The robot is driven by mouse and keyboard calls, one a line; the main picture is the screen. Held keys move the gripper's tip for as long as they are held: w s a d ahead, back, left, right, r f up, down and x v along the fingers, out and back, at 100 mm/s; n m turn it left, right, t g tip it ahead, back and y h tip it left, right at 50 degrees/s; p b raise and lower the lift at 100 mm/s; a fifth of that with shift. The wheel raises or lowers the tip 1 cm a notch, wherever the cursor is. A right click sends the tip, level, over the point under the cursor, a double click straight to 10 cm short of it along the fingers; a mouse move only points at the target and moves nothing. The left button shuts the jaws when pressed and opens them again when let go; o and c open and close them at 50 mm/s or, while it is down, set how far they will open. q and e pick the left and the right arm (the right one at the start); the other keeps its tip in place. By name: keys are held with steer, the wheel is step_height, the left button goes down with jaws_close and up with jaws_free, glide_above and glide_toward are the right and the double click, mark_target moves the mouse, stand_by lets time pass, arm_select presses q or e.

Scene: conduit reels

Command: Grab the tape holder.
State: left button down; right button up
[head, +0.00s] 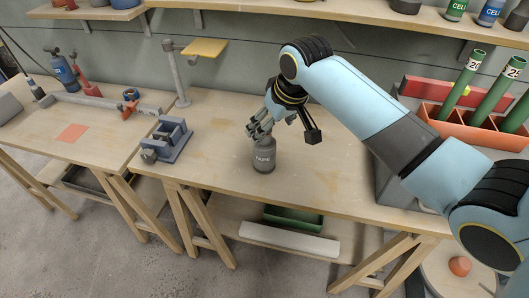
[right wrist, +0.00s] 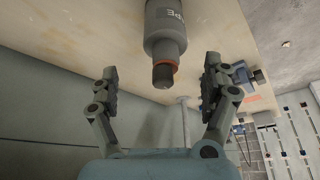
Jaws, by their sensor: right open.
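The tape holder (head: 264,155) is a dark grey cylinder marked TAPE, standing upright on the wooden bench. My right gripper (head: 263,128) is just above it and hides its top in the head view. In the right wrist view the tape holder (right wrist: 165,28) comes in from the top edge, with an orange ring and a narrow dark end. That end shows between the two spread fingertips of the right gripper (right wrist: 161,78), with a clear gap on each side. The right gripper is open and empty. My left gripper is not in view.
A blue-grey vise (head: 168,140) stands left of the tape holder, and a post with a yellow plate (head: 204,47) behind it. An orange bin with green tubes (head: 450,122) is at the right. Bare bench lies around the tape holder. A shelf (head: 400,17) runs above.

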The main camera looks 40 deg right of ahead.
mark_target(265, 139)
steer(key=x, duration=0.6)
steer(key=shift+a, duration=0.4)
steer(key=shift+c, duration=0.3)
steer(key=c, duration=1.6)
jaws_close()
steer(key=shift+r, duration=0.1)
